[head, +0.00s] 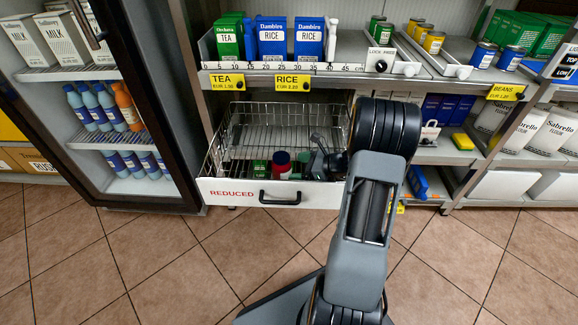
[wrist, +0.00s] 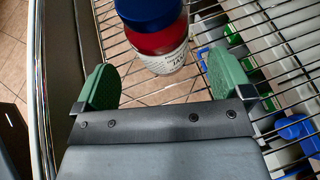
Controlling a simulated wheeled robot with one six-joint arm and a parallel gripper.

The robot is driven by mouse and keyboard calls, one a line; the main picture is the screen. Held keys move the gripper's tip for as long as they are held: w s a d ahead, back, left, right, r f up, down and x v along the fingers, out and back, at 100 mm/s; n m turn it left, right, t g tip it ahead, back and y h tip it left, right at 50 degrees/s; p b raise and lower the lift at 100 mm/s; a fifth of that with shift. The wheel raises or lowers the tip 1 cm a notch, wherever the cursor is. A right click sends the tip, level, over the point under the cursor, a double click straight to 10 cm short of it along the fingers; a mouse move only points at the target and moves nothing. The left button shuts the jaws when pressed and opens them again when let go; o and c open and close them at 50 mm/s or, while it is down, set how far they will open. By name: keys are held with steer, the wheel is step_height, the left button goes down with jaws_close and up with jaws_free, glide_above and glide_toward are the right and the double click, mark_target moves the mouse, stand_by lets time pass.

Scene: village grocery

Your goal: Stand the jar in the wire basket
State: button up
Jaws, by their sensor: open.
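The jar (wrist: 160,42) has a blue lid, a red body and a white label in the wrist view. It is over the wire floor of the basket (wrist: 290,45); whether it rests on the wires is hard to tell. In the head view the gripper (head: 318,150) is small and dark over the basket's right part.
Green (head: 259,168) and blue (wrist: 295,130) items lie in or below the basket. The shelf above holds tea and rice boxes (head: 270,40). A fridge door frame (head: 150,90) stands at the left. The tiled floor (head: 130,265) in front is clear.

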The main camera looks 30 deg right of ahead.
steer(key=p+v, duration=0.1)
steer(key=v, duration=0.5)
steer(key=shift+s+d+p, duration=0.2)
steer(key=shift+s+p, duration=0.05)
steer(key=shift+p, duration=0.15)
steer(key=shift+r, duration=0.25)
